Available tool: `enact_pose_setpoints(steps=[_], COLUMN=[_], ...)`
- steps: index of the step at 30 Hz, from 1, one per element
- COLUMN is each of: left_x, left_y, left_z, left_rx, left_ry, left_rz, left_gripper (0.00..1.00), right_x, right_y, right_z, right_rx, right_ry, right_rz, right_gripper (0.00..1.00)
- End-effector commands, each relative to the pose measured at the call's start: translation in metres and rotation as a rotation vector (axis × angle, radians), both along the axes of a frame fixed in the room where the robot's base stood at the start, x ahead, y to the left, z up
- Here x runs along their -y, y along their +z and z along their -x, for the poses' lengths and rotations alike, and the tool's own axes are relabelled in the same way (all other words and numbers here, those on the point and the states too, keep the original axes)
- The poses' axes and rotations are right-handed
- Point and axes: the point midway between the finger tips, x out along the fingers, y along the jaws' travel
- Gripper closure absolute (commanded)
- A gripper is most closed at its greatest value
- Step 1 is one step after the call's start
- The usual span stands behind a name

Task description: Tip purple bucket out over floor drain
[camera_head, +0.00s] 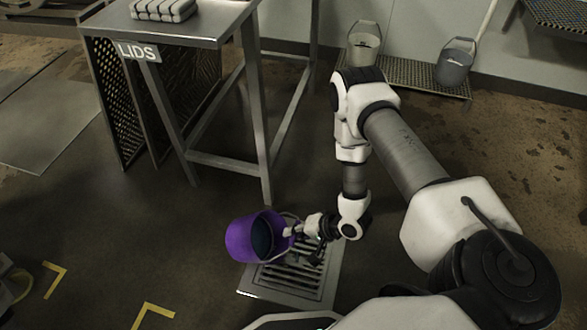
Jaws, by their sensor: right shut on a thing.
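The purple bucket (241,238) is in the lower middle of the head view, tilted, with its dark inside partly showing. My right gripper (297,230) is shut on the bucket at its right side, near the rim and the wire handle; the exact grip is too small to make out. The floor drain (297,279), a metal grate in a square frame, lies below and to the right of the bucket. The bucket overlaps the drain's upper left part in the picture. Whether anything is in the bucket is not clear. My left gripper is not in view.
A steel table (190,22) with a LIDS sign (138,51) stands behind, mesh panels leaning under it. A pale bucket (364,46) and a grey bucket (455,65) stand by the wall on a low grating (417,84). Yellow corner marks (153,311) lie on open floor.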

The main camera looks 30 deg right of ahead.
Motion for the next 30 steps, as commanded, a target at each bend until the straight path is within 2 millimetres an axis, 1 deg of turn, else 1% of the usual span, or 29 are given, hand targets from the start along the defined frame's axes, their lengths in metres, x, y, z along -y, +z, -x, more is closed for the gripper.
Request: enact_pose_setpoints(steps=[30], left_x=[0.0], left_y=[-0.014], left_z=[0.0], left_rx=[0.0], left_ry=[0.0], left_rz=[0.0], left_gripper=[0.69], right_x=[0.016], right_y=[-0.021], right_z=[0.019], right_rx=[0.024], right_ry=[0.0], right_rz=[-0.02], right_gripper=[1.0])
